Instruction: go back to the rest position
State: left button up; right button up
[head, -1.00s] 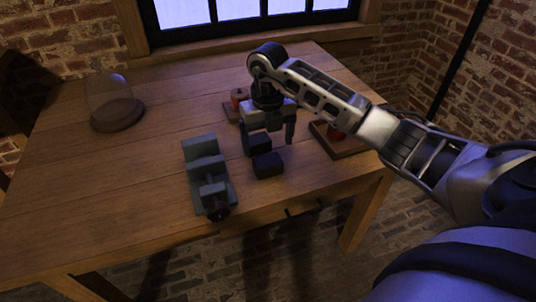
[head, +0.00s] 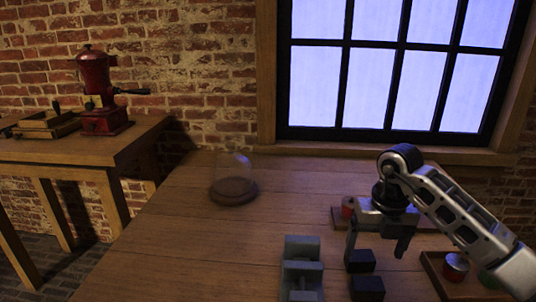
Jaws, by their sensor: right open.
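My right gripper (head: 377,249) is open and points down above the right part of the wooden table (head: 195,257). No object shows between its fingers. Two dark blocks, a rear one (head: 361,261) and a front one (head: 367,288), are just below and in front of it; I cannot tell whether the left finger touches the rear one. My left gripper is not in view.
A grey vise (head: 302,268) stands left of the blocks. A glass dome on a wooden base (head: 234,191) stands at the back left. A side table holds a red grinder (head: 103,92).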

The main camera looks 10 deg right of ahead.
jog(key=a+f+n+t+y, duration=0.15)
jog(key=a+y, duration=0.55)
jog(key=a, duration=0.7)
jog(key=s+a+r+t+y, duration=0.2)
jog(key=a+r+y, duration=0.4)
jog(key=a, duration=0.3)
notch_tip(320, 180, up, 8)
jog(key=d+r+m+t+y, duration=0.1)
jog(key=m+t+y, duration=0.2)
jog(key=m+t, duration=0.75)
jog(key=s+d+f+m+t+h, duration=0.2)
jog(key=d+f+m+h, duration=1.1)
jog(key=m+h, duration=0.55)
jog(key=s+f+m+g+y, duration=0.1)
jog(key=s+f+m+g, duration=0.1)
jog(key=s+f+g, duration=0.65)
jog(key=s+f+m+g+y, duration=0.2)
jog(key=s+f+g, duration=0.25)
jog(key=s, duration=0.75)
jog(key=w+a+f+t+y, duration=0.2)
jog(key=w+a+f+t, duration=0.2)
jog(key=w+a+t, duration=0.2)
jog(key=shift+w+t, duration=0.15)
jog(key=shift+t, duration=0.55)
